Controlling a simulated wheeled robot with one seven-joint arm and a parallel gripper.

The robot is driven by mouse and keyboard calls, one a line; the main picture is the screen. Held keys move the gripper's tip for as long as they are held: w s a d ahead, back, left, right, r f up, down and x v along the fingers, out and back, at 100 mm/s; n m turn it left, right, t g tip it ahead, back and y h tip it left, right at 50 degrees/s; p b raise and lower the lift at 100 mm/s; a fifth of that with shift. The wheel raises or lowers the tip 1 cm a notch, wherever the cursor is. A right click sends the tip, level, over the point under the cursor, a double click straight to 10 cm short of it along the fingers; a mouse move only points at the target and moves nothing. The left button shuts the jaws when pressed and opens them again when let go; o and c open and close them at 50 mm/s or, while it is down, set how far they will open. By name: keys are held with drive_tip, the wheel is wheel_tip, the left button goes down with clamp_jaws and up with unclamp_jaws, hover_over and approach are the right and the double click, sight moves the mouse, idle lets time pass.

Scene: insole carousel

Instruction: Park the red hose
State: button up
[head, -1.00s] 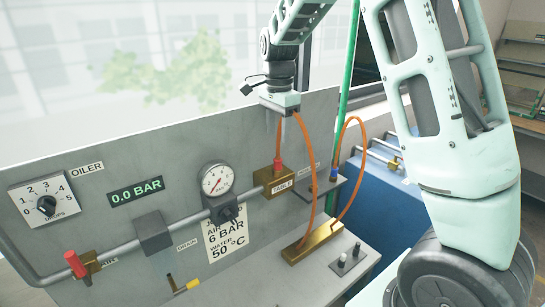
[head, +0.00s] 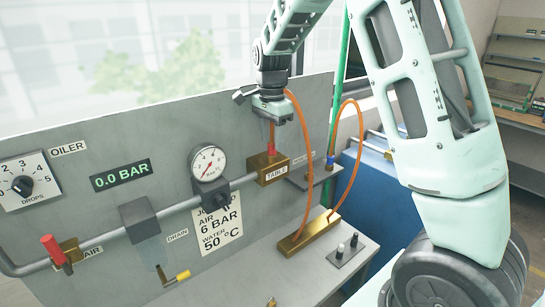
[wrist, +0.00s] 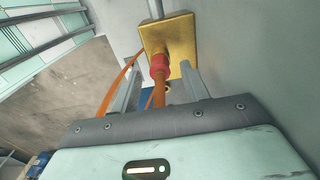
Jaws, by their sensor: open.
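The red hose is an orange hose (head: 305,165) with a red collar (head: 272,140). The collar stands upright on the brass block labelled TABLE (head: 273,175), and the hose loops down to a brass manifold (head: 308,237). My gripper (head: 271,124) is just above the collar, pointing down. In the wrist view its two open fingers stand either side of the hose, with the red collar (wrist: 159,66) between or just beyond the fingertips. A grey bracket (head: 312,176) right of the block carries a blue-collared fitting (head: 330,162); its label is partly unreadable.
The panel holds a gauge (head: 208,163), a 0.0 BAR display (head: 121,175), an oiler dial (head: 22,187) and a red-handled AIR valve (head: 56,249).

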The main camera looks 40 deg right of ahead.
sight(272, 136)
drive_tip(key=shift+f, duration=0.95)
drive_tip(key=shift+p, duration=0.3)
idle(0.6)
clamp_jaws()
drive_tip(key=shift+r, duration=0.2)
drive_tip(key=shift+r+p, duration=2.75)
drive_tip(key=shift+r, duration=0.1)
drive_tip(key=shift+r+p, duration=0.1)
drive_tip(key=shift+p, duration=0.25)
